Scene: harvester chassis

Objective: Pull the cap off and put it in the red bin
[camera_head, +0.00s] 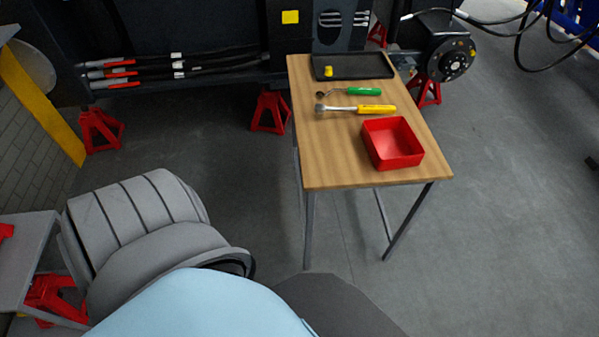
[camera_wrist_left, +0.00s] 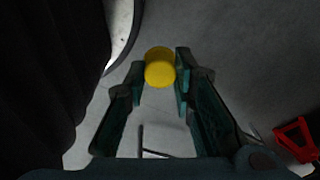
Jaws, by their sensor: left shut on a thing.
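A yellow round cap (camera_wrist_left: 160,67) sits between the fingertips of my left gripper (camera_wrist_left: 160,74) in the left wrist view. The gripper is shut on it. Grey floor shows around the cap, and I cannot tell whether anything is attached behind it. The red bin (camera_head: 408,159) is an open square box at the front right of the wooden table (camera_head: 335,174) in the head view. Its visible inside looks empty. Neither gripper shows in the head view.
A black tray (camera_head: 360,66) with a small yellow piece (camera_head: 328,71) lies at the table's back. A green-handled tool (camera_head: 363,91) and a yellow-handled tool (camera_head: 376,109) lie behind the bin. Red stands (camera_head: 270,112) are under the dark chassis. Floor right of the table is clear.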

